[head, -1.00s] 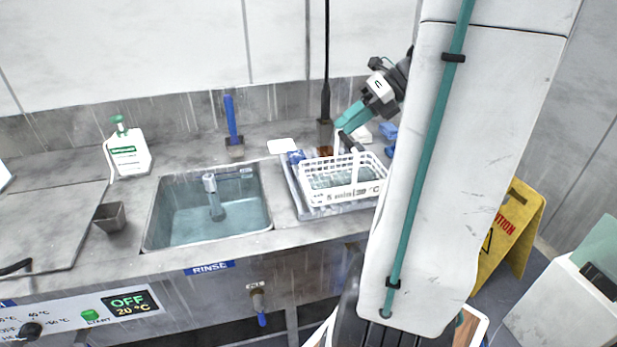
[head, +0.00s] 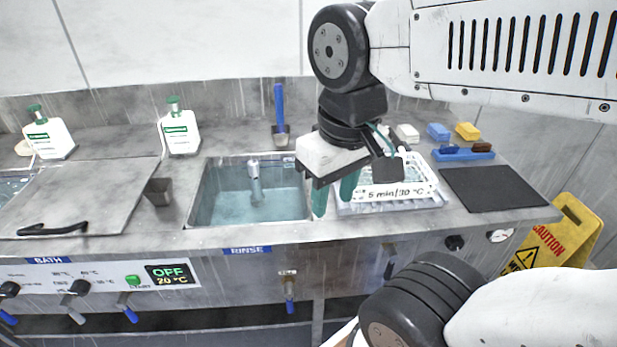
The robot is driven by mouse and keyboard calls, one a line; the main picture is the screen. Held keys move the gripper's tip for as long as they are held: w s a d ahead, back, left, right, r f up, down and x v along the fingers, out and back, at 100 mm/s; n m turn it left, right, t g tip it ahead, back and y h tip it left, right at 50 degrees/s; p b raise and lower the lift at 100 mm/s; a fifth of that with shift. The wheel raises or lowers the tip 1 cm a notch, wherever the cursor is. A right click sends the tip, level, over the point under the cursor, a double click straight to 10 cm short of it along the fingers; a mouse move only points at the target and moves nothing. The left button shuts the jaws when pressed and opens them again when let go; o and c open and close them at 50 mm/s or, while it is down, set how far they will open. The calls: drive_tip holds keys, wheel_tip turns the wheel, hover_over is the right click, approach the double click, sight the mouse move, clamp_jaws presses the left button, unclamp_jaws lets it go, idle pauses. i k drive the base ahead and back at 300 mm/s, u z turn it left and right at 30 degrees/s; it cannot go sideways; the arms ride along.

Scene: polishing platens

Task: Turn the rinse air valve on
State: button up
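My gripper (head: 335,195) hangs over the front right of the rinse sink. Its two teal fingers point down with a gap between them, and nothing shows in the gap. A valve with a blue handle hanging down (head: 289,292) is on the front panel below the blue RINSE label (head: 247,250). A second valve with a dark handle hanging down (head: 389,262) is on the panel farther right. Its label is not legible, so I cannot tell which is the air valve. My gripper is above both valves and apart from them.
The water-filled rinse sink (head: 205,200) is left of my gripper. A white basket (head: 405,188) stands behind it to the right. A black knob (head: 455,242) and a round gauge (head: 501,236) are on the right panel. A yellow caution sign (head: 560,235) stands at the right.

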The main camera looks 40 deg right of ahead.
sight(390, 267)
drive_tip(key=z, duration=2)
drive_tip(key=k, duration=1.3)
drive_tip(key=u, duration=1.4)
drive_tip(key=i, duration=0.5)
